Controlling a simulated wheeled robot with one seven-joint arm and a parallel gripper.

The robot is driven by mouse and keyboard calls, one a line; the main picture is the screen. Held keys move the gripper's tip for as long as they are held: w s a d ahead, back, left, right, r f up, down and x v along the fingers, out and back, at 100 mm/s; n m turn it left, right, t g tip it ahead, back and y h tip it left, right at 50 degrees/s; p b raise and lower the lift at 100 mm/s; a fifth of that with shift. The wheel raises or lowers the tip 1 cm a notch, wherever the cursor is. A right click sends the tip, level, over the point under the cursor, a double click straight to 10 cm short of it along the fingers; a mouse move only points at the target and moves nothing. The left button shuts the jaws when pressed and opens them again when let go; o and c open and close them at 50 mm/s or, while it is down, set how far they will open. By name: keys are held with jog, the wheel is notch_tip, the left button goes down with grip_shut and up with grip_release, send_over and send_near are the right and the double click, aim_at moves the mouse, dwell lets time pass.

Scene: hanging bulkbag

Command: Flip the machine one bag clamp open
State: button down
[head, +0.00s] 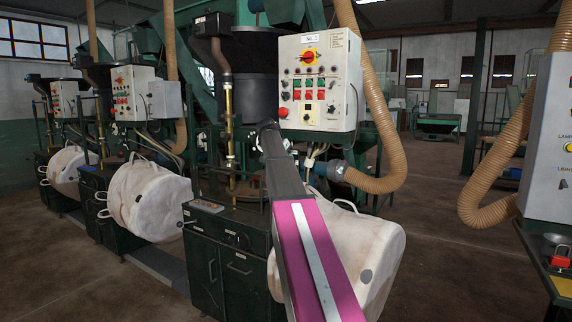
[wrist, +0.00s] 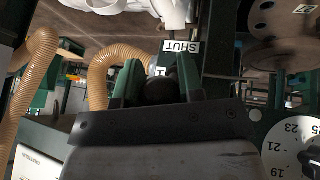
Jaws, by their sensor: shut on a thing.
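In the wrist view my gripper (wrist: 158,80) has its two green fingers closed on a dark rounded knob (wrist: 161,92), which looks like the end of the clamp lever. A white label reading SHUT (wrist: 181,47), upside down here, sits just beyond the fingers. A small white tag (wrist: 160,72) shows between them. In the head view my arm reaches to the nearest machine, whose control box (head: 320,82) carries a small plate that seems to read No. 1. My gripper and the clamp are hidden behind my arm there. A white bulk bag (head: 368,250) hangs at this machine.
Two more machines with white bags (head: 148,200) stand in a row to the left. A tan ribbed hose (head: 385,140) hangs right of the control box. A numbered dial (wrist: 296,148) is close at the right of the wrist view. Open floor (head: 450,220) lies to the right.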

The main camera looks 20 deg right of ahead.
jog(key=shift+d+r+y, duration=0.1)
jog(key=shift+y, duration=0.2)
jog(key=c, duration=0.8)
grip_release()
jog(key=shift+o, duration=0.2)
jog(key=v, duration=1)
jog(key=shift+a+r, duration=0.25)
jog(key=shift+r, duration=0.1)
jog(key=shift+w, duration=0.15)
